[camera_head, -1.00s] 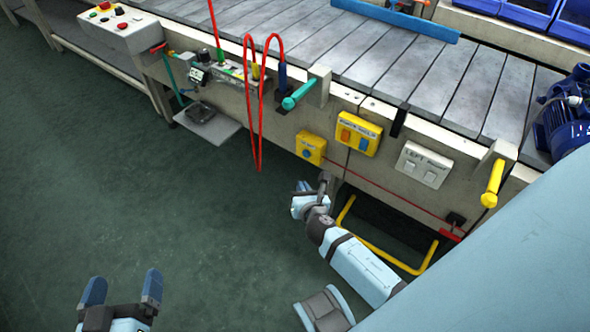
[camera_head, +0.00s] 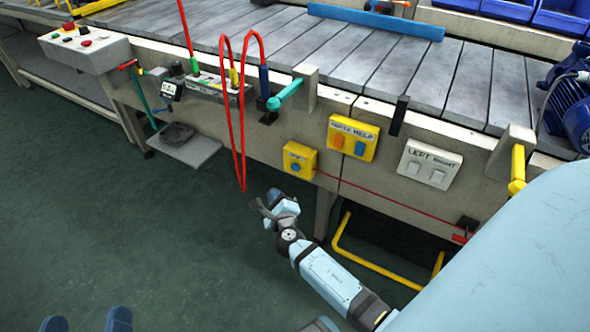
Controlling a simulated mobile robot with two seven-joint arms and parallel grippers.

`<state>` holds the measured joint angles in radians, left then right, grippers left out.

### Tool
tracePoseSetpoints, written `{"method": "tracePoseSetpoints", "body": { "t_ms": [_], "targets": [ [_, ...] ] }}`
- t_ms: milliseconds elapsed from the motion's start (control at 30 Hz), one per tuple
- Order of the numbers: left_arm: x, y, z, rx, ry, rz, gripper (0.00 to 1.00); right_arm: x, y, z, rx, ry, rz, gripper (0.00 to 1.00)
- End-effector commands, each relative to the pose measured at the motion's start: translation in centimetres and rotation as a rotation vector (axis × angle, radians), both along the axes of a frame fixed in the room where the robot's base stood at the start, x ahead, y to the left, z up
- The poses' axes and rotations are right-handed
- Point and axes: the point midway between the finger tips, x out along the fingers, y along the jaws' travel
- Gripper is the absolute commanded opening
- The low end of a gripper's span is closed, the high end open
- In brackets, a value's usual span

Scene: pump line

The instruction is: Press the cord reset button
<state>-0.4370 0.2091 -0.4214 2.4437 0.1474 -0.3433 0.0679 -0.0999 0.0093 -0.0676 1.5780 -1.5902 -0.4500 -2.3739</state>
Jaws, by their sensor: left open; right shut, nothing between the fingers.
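A small yellow box (camera_head: 300,159) with a round blue button (camera_head: 296,167) is fixed to the front of the conveyor frame. A thin red cord (camera_head: 380,203) runs from this box along the frame to the right. Its label is too small to read. My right gripper (camera_head: 264,205) is shut and empty, below and left of the box and apart from the button in the picture. My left gripper (camera_head: 87,322) is open at the bottom left edge, over the floor, with only its blue fingertips in view.
A larger yellow two-button box (camera_head: 352,138) and a white two-switch plate (camera_head: 429,166) are to the right. Red looped hoses (camera_head: 237,120) hang left of the small box. A teal handle (camera_head: 285,94) juts out above. Open green floor (camera_head: 130,240) lies left.

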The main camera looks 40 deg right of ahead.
Motion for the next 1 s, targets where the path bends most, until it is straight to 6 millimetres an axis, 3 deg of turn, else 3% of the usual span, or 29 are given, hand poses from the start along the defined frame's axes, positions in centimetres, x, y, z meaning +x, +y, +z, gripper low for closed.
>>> {"method": "tracePoseSetpoints", "body": {
  "t_ms": [67, 400, 600, 1000],
  "targets": [
    [0.0, 0.0, 0.0, 0.002, 0.003, -0.001, 1.0, 0.8, 0.2, 0.7, 0.013, -0.013, 0.006, 0.0],
    [0.0, -0.1, -0.7, 0.011, 0.019, -0.008, 1.0, 2.4, -4.6, 0.4, 0.009, -0.009, 0.003, 0.0],
    [0.1, 0.0, -0.1, 0.006, 0.007, -0.005, 1.0, 3.1, -6.5, 0.4, 0.007, -0.008, 0.003, 0.0],
    [0.0, 0.0, -0.2, 0.004, 0.007, -0.003, 1.0, 3.4, -7.2, 0.3, 0.006, -0.006, 0.002, 0.0]
  ]
}}
